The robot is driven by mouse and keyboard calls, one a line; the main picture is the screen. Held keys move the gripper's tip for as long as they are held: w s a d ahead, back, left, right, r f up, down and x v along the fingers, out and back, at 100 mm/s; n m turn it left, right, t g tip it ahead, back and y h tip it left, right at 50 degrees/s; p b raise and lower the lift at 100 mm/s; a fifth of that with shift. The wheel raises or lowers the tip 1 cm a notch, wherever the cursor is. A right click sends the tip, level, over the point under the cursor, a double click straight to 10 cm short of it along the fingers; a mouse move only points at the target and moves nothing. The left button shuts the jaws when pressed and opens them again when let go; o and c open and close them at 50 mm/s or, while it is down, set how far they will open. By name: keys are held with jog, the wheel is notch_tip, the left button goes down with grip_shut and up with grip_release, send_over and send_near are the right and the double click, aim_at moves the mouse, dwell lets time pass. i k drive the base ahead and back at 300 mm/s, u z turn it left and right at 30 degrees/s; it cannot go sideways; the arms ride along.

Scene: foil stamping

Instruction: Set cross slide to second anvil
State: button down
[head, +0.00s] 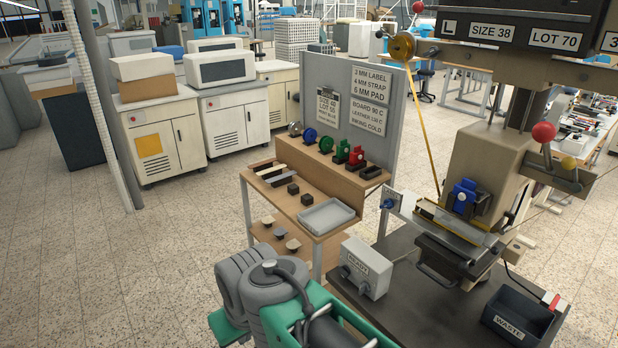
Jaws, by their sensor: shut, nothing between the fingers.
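The foil stamping press (490,160) stands at the right on a dark bench. What looks like its cross slide (450,222) is a long pale metal bar running from upper left to lower right below the press head. A blue knob (388,203) sits at its left end, beside a pale end plate. A blue block (465,196) is on the press just above the slide. I cannot tell the anvils apart or which one the slide is at. My grey and green arm shows at the bottom, but my gripper is not in view.
A grey box marked READY (366,270) stands on the bench left of the press. A black WASTE bin (518,312) is at the front right. A wooden shelf (290,180) holds rolls, coloured holders and a grey tray (327,216). Open floor lies to the left.

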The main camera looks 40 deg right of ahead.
aim_at(404, 201)
jog(key=z, duration=0.15)
jog(key=i, duration=1.55)
jog(key=z, duration=0.45)
jog(key=i, duration=0.35)
jog(key=z, duration=0.3)
